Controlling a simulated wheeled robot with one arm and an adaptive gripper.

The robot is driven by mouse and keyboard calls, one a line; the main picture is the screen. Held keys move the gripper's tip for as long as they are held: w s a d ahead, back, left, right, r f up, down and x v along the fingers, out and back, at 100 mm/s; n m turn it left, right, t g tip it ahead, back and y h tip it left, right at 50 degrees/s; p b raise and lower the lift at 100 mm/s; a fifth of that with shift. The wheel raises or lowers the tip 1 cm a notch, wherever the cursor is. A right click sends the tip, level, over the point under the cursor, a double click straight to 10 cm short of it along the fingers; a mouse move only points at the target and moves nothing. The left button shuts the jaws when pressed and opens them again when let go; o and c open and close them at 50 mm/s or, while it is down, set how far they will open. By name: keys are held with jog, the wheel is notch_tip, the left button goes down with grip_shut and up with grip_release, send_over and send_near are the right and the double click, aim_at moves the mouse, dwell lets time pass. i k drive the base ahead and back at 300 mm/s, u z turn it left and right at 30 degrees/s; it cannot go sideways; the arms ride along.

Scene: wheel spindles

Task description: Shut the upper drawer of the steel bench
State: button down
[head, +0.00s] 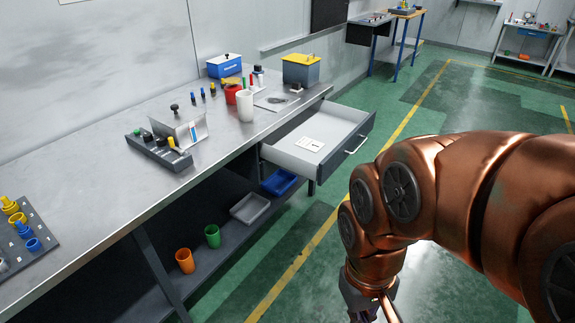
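The upper drawer (290,160) of the steel bench (85,180) is pulled out at the bench's far right end, over the floor. Its inside is pale grey, and a white card or sheet (311,144) lies in it. Its dark front (366,134) carries a light bar handle (357,144). My gripper (374,318) is low at the bottom of the head view, nearer to me than the drawer and apart from it. Its fingertips are cut off by the frame edge, so I cannot tell whether it is open or shut.
The bench top holds a grey tool block (158,152), a white cup (245,106), a blue box (224,66) and a yellow-lidded box (300,70). The lower shelf holds orange (185,260) and green (212,236) cups and trays. Green floor right of the drawer is clear.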

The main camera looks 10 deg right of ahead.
aim_at(343, 128)
jog(key=u, duration=0.3)
jog(key=i, duration=1)
jog(key=z, duration=0.1)
